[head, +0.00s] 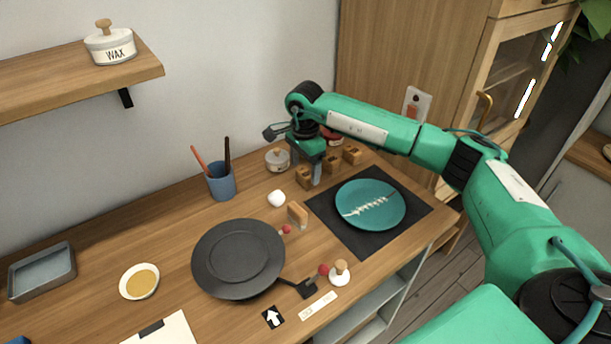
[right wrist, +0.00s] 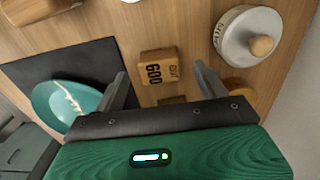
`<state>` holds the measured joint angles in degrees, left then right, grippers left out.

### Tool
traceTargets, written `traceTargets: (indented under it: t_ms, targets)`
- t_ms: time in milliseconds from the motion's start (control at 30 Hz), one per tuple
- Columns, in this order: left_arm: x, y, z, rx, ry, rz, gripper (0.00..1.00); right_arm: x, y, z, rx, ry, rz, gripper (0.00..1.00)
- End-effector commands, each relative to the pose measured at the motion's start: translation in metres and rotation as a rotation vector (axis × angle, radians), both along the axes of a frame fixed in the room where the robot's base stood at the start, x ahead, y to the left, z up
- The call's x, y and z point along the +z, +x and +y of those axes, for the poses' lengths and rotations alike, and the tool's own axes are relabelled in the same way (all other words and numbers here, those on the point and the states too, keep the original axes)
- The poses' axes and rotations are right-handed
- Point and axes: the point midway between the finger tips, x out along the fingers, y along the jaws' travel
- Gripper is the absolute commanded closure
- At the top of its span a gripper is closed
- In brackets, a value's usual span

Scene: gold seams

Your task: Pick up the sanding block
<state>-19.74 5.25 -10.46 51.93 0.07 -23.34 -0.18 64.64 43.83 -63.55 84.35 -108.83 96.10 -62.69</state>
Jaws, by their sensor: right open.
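A small wooden sanding block (right wrist: 158,66) marked "600 GRIT" lies in the right wrist view between the two fingers, seen from above. In the head view several similar wooden blocks stand behind the dark mat; the nearest (head: 304,177) is just left of my right gripper (head: 317,172). My right gripper, also in the wrist view (right wrist: 161,72), is open and points down with nothing held. I cannot tell its exact height above the block. More blocks are partly hidden behind the gripper in the wrist view. My left gripper is not in view.
A teal plate (head: 370,204) with a pale seam lies on a dark mat (head: 325,212). A lidded tin (head: 277,160) stands left of the blocks, near a blue cup (head: 220,181) with sticks. A dark round turntable (head: 238,258) and a tan-and-white block (head: 297,215) are nearer.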

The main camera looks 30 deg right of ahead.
Motion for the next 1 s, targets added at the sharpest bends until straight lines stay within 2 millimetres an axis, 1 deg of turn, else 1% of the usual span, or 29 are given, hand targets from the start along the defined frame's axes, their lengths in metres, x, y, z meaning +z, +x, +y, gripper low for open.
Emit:
traceTargets:
  t_ms: [33,100,200,433,467,500,700,733,767,1000]
  targets:
    - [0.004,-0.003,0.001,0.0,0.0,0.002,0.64,-0.006,-0.002,-0.002,-0.001,-0.001,0.004,0.26]
    - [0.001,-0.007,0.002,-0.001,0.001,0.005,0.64,-0.016,-0.001,-0.001,0.0,0.0,0.002,0.26]
    - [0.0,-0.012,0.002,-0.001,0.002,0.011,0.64,-0.025,-0.001,-0.001,0.0,0.0,0.001,0.26]
    - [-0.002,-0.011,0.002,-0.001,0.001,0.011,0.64,-0.027,0.0,-0.001,0.0,0.0,-0.001,0.26]
    - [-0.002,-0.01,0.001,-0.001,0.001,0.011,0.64,-0.027,0.0,-0.001,0.0,0.0,-0.001,0.28]
    - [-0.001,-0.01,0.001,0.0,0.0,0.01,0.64,-0.027,0.0,-0.001,0.0,0.0,-0.001,0.36]
    - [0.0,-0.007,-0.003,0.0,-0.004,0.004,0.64,-0.027,0.0,-0.001,0.0,0.0,-0.001,0.74]
    - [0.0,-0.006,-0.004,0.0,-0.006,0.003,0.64,-0.027,0.0,-0.001,0.0,0.0,-0.001,0.74]
    - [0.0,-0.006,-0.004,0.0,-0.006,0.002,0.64,-0.027,0.0,-0.001,0.0,0.0,-0.001,0.78]
    - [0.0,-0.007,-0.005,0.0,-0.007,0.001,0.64,-0.025,0.0,-0.001,0.0,0.0,-0.001,0.78]
